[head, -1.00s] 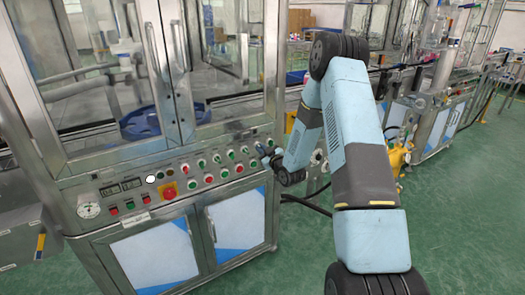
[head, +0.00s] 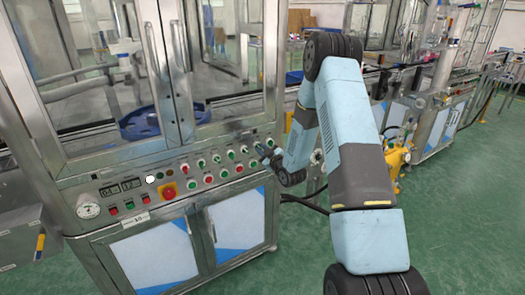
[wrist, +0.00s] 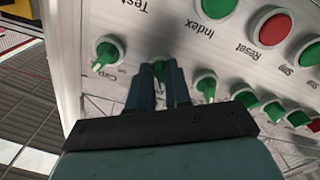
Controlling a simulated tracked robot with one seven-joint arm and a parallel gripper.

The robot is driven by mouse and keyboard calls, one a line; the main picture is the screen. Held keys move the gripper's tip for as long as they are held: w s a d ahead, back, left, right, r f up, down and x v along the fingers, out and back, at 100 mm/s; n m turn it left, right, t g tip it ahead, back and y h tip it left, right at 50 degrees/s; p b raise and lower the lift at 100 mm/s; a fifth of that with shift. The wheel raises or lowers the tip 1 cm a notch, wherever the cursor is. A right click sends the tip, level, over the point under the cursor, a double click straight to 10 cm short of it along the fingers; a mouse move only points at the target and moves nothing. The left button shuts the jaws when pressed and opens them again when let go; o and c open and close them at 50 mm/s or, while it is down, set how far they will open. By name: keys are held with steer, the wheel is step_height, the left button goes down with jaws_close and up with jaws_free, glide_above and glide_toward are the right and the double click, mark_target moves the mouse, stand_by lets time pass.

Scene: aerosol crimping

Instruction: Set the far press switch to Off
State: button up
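The control panel (head: 150,186) on the press cabinet carries rows of switches and buttons. My gripper (head: 264,151) is at the panel's right end in the head view. In the wrist view my gripper's two dark fingers (wrist: 159,70) point at the panel, close together, with a green switch (wrist: 160,60) at their tips, mostly hidden. Whether they grip it is unclear. Another green switch (wrist: 108,52) is to the left, and one more (wrist: 205,86) to the right. Which is the far press switch, and its setting, I cannot read for sure.
In the wrist view a green button (wrist: 218,6) labelled Index and a red button (wrist: 270,25) labelled Reset are above right of the fingers. Green floor (head: 450,230) is clear at right.

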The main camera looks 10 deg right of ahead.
steer(key=shift+o, duration=1.4)
steer(key=shift+a+r, duration=0.1)
steer(key=v, duration=1.3)
steer(key=shift+s, duration=0.3)
